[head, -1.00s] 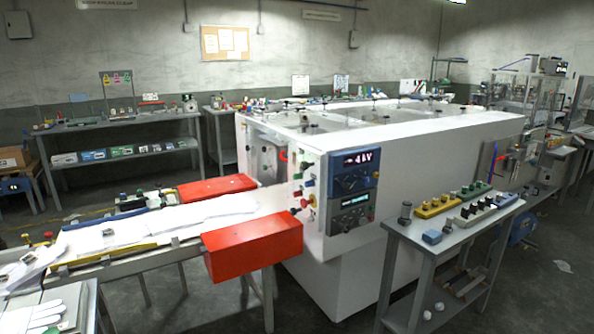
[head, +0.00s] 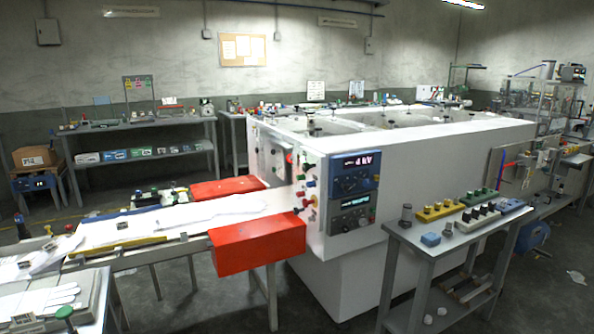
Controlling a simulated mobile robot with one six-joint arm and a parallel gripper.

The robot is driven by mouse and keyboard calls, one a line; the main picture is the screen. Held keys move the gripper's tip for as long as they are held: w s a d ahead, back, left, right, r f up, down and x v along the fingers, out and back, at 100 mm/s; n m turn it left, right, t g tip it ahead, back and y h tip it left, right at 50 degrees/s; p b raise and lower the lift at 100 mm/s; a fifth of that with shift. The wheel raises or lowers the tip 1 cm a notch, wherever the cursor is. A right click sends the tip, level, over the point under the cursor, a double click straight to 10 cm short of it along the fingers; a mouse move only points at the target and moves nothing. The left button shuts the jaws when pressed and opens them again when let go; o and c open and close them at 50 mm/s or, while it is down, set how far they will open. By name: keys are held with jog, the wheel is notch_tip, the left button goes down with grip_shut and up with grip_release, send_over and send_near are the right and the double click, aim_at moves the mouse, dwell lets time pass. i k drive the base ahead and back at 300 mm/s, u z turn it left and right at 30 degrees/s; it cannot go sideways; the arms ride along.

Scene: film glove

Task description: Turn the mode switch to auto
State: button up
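The white machine (head: 440,165) stands in the middle of the view. Its near corner carries a blue control panel (head: 345,182) with a lit display reading "kV" and dark knobs. Below it is a grey panel (head: 349,218) with a small lit display and round knobs. Beside these, the end face has several red, green, yellow and blue buttons or knobs (head: 311,184). Which of these is the mode switch, and how it is set, is too small to tell. My gripper is not in view.
A conveyor with white gloves (head: 205,212) runs from the left between two red covers (head: 258,244). A grey side table (head: 425,245) with coloured connector blocks stands right of the panel. A glove tray (head: 45,303) is at lower left. Dark floor shows at the front.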

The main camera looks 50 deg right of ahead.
aim_at(306, 166)
jog(key=z, duration=0.15)
jog(key=i, duration=0.9)
jog(key=u, duration=0.05)
